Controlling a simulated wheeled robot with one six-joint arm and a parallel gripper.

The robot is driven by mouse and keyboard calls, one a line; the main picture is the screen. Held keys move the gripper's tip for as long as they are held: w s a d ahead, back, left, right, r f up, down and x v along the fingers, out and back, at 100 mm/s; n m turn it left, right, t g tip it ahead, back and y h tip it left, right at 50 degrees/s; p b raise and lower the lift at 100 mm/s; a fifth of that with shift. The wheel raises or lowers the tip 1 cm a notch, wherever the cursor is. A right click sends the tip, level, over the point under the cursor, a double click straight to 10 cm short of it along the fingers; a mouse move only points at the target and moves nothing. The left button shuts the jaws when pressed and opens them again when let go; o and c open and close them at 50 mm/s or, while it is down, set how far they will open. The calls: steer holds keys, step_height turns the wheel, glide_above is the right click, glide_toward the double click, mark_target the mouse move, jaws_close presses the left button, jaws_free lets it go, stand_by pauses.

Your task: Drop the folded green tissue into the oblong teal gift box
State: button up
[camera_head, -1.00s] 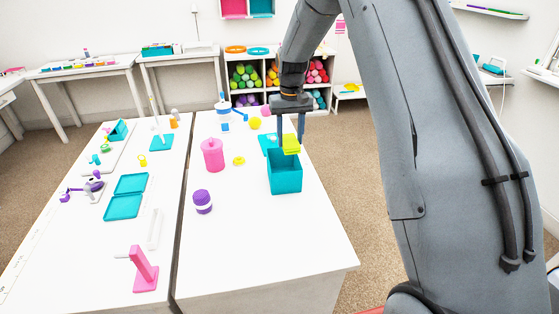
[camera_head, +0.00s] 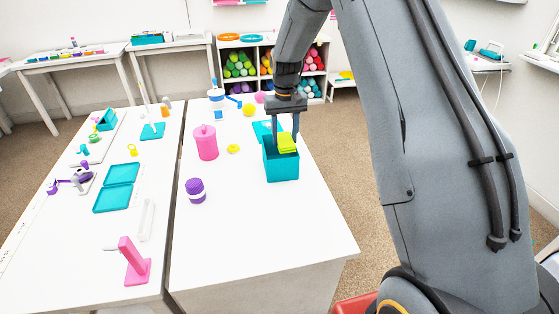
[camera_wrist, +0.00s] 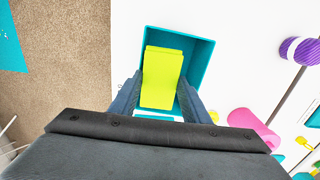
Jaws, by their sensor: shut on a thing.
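The folded tissue (camera_head: 287,143) is yellow-green and block-like. My gripper (camera_head: 284,136) is shut on it, with one finger on each side. The teal gift box (camera_head: 282,170) is open-topped and stands on the right-hand white table. In the head view the tissue is at the box's mouth, its lower part hidden behind the front wall. In the wrist view the tissue (camera_wrist: 162,78) lies between the fingers (camera_wrist: 158,98), over the box opening, with the teal rim (camera_wrist: 205,52) around its far end and sides. How deep it sits is hard to tell.
A teal lid-like piece (camera_head: 264,129) lies behind the box. The table's front right (camera_head: 300,225) is clear.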

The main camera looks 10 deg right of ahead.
steer(key=o, duration=1.1)
steer(key=shift+r, duration=0.15)
step_height(320, 180, up, 8)
steer(key=shift+f+b, duration=0.2)
steer(key=shift+b, duration=1)
steer(key=shift+t, duration=0.7)
steer(key=s+f, duration=0.1)
steer(key=s, duration=0.9)
steer(key=s+f, duration=0.1)
steer(key=s, duration=1)
steer(key=s+f, duration=0.1)
steer(key=s, duration=1)
steer(key=shift+f, duration=0.2)
